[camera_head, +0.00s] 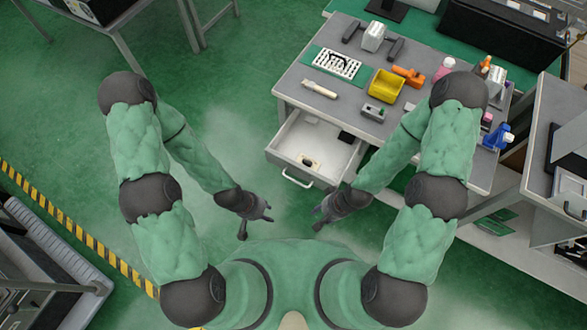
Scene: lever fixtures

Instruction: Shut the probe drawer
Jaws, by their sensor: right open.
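The probe drawer (283,146) is a white drawer pulled out from the front of the grey workbench (303,88). Its bar handle (296,181) is on the front face, toward me. A small beige and dark item (306,161) and a dark item (346,137) lie inside. My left gripper (257,223) is open and empty, in front of the drawer and to its left, apart from it. My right gripper (318,216) is open and empty, in front of the drawer near its right corner. It appears apart from the handle.
The bench top holds a yellow bin (386,84), a white rack on a green mat (338,64), an orange tool (410,76) and several small items. A second bench (545,150) stands at right. The green floor (225,100) left of the drawer is clear.

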